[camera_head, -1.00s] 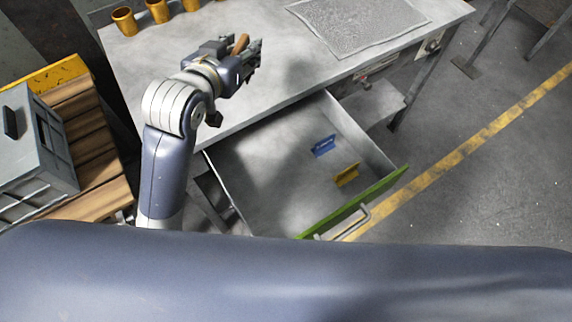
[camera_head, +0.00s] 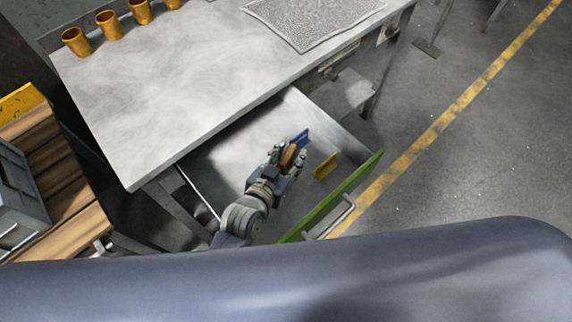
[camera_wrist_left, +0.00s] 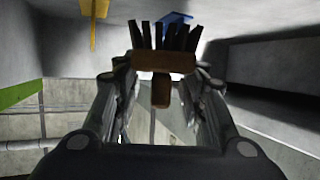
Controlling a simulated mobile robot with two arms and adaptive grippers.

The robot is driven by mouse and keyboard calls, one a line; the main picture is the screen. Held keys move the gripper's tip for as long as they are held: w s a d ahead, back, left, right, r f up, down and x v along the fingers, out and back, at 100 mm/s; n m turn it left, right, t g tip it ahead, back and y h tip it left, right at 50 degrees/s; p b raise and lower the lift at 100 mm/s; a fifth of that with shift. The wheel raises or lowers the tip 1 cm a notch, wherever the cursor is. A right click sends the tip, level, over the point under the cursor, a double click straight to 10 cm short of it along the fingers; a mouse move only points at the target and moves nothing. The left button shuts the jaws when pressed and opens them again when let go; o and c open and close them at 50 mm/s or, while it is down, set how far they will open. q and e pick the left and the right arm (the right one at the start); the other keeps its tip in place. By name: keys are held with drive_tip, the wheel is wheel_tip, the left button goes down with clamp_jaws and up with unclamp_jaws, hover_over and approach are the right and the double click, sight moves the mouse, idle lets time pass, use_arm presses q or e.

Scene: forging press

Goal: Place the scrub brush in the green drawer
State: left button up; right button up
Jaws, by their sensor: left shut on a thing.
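The scrub brush has a brown wooden body and dark bristles. My left gripper (camera_head: 287,160) is shut on the scrub brush (camera_head: 289,155) and holds it over the open green-fronted drawer (camera_head: 225,165). In the left wrist view the brush (camera_wrist_left: 164,62) sits between the two fingers (camera_wrist_left: 160,90), its bristles pointing up in the picture. I cannot tell whether the brush touches the drawer floor. The drawer's green front (camera_head: 335,195) has a metal handle. My right gripper is not in view.
A blue piece (camera_head: 302,138) and a yellow piece (camera_head: 325,167) are in the drawer near my gripper. The grey table (camera_head: 160,90) above holds several orange cups (camera_head: 109,25) and a textured sheet (camera_head: 310,18). A grey crate (camera_head: 18,195) stands on wooden boards at left.

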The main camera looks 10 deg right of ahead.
sight(288, 165)
use_arm(q)
drive_tip(key=shift+f, duration=0.45)
drive_tip(key=shift+f+b, duration=0.3)
drive_tip(key=shift+f, duration=1.25)
drive_tip(key=o, duration=1.1)
drive_tip(key=shift+f, duration=0.15)
drive_tip(key=shift+o, duration=0.2)
